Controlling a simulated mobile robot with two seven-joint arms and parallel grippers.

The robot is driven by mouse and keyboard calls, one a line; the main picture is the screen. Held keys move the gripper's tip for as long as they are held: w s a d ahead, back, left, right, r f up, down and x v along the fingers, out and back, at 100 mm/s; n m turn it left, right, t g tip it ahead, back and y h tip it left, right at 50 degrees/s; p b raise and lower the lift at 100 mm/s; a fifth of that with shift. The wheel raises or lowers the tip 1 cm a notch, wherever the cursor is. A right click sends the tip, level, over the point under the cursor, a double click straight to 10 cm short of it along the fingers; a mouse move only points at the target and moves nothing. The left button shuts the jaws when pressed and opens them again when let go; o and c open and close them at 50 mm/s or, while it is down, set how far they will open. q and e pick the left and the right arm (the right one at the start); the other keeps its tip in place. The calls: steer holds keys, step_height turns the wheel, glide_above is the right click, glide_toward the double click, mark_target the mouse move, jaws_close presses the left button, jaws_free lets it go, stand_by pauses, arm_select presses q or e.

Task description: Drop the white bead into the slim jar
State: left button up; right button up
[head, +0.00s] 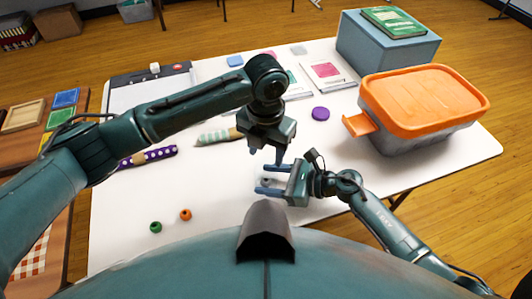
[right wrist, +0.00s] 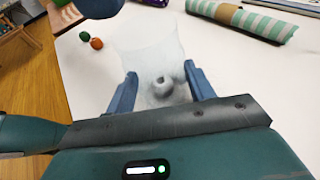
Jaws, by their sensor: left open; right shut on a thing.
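My right gripper (head: 268,182) is shut on a clear, faint-walled jar (right wrist: 138,62), low over the white table near its front edge. The jar's outline shows between the blue fingertips in the right wrist view.
A green bead (head: 155,227) and an orange bead (head: 185,215) lie at the front left. A purple disc (head: 320,113), a striped roll (head: 217,136) and a purple dotted roll (head: 150,156) lie farther back. An orange-lidded bin (head: 424,100) stands right.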

arm_select(q)
step_height(320, 180, up, 10)
steer(key=shift+r, duration=0.15)
arm_select(e)
steer(key=o, duration=0.8)
steer(key=shift+o, duration=0.2)
